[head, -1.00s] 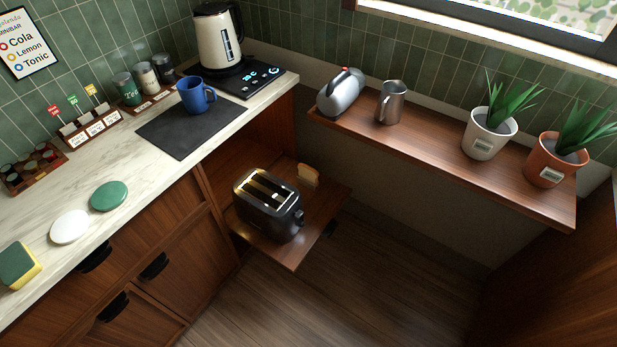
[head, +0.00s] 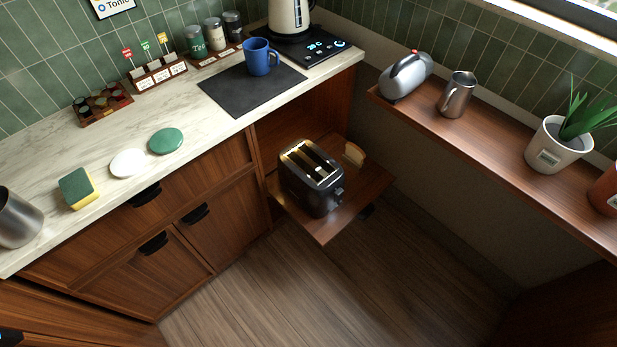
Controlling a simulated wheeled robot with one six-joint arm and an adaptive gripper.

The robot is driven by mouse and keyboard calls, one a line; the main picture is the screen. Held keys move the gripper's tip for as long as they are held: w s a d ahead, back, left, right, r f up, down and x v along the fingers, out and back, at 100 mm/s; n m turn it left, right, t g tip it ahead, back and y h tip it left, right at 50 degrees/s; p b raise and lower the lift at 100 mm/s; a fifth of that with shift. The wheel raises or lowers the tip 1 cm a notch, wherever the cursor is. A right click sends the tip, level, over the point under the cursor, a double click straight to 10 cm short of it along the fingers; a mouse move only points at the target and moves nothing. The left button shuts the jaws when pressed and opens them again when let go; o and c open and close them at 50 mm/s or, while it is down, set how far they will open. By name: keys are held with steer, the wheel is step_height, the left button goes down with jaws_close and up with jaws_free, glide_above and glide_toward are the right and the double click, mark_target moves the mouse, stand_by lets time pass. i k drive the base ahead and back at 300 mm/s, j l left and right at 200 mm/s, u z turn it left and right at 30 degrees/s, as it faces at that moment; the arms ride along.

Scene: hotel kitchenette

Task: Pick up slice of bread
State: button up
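A slice of bread (head: 354,154) stands behind and to the right of the black toaster (head: 312,178). Both are on a low wooden pull-out shelf (head: 328,228) under the counter. The toaster has long slots on top, and I cannot tell whether anything is inside them. The lower part of the bread is hard to make out. My gripper is not in view.
The marble counter (head: 217,119) at left holds a blue mug (head: 259,57) on a dark mat, coasters, a sponge (head: 78,188) and a metal container (head: 17,218). A wall shelf (head: 487,137) at right holds a pitcher and plants. The floor (head: 385,270) before the pull-out shelf is clear.

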mark_target(356, 154)
steer(key=i+u, duration=0.15)
steer(key=i, duration=0.55)
steer(key=i+l+u, duration=0.1)
steer(key=i, duration=0.55)
steer(key=i+l+u, duration=0.15)
steer(key=i, duration=0.55)
